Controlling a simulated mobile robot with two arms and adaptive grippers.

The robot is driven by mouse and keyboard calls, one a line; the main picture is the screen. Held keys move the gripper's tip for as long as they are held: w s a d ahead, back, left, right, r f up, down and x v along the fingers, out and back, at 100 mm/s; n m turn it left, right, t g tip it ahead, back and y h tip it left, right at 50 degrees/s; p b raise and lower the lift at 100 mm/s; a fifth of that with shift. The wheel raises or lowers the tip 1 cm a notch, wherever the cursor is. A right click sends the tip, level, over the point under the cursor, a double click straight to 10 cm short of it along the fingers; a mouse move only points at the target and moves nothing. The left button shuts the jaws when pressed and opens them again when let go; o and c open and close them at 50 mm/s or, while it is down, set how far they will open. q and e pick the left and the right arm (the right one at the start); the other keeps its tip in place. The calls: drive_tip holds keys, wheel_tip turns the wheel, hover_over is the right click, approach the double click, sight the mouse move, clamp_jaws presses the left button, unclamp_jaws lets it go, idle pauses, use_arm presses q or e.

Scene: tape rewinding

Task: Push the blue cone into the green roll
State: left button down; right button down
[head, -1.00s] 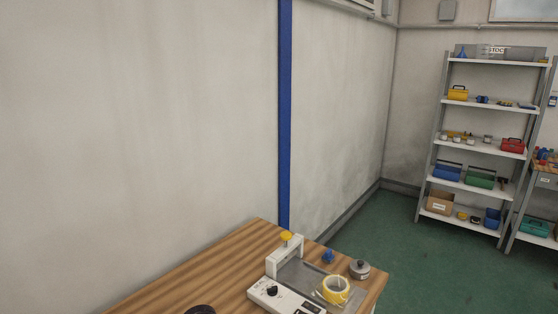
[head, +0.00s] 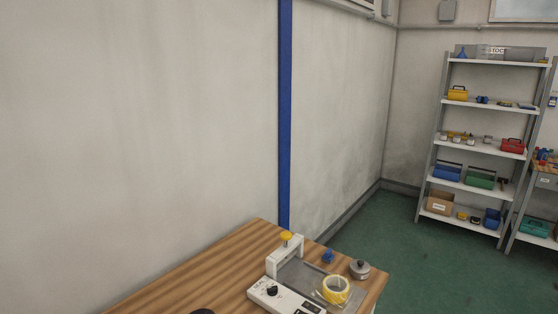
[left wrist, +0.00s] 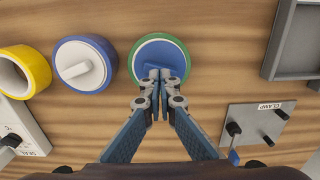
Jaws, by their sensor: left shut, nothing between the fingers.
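In the left wrist view the green roll (left wrist: 187,56) lies on the wooden table, seen as a thin green ring. The blue cone (left wrist: 151,51) sits within that ring, its round blue face towards the camera. How deep it sits in the roll cannot be told. My left gripper (left wrist: 160,73) is shut and empty, its fingertips together over the near middle part of the cone's face and hiding some of it. Whether the tips touch the cone is not clear. My right gripper is in neither view.
Left of the green roll are a blue roll (left wrist: 64,50) with a white piece in it and a yellow roll (left wrist: 40,62). A clamp plate (left wrist: 258,118) is at right, with a grey tray (left wrist: 290,70) above. In the head view a machine (head: 270,293) stands on the table.

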use_arm(q)
drive_tip(key=shift+f, duration=0.3)
idle(0.5)
drive_tip(key=shift+f, duration=0.65)
drive_tip(key=shift+r, duration=0.1)
wheel_tip(320, 180, up, 4)
drive_tip(key=p, duration=0.4)
drive_tip(key=shift+p, duration=0.3)
wheel_tip(320, 180, up, 4)
drive_tip(key=p, duration=0.4)
drive_tip(key=shift+p, duration=0.35)
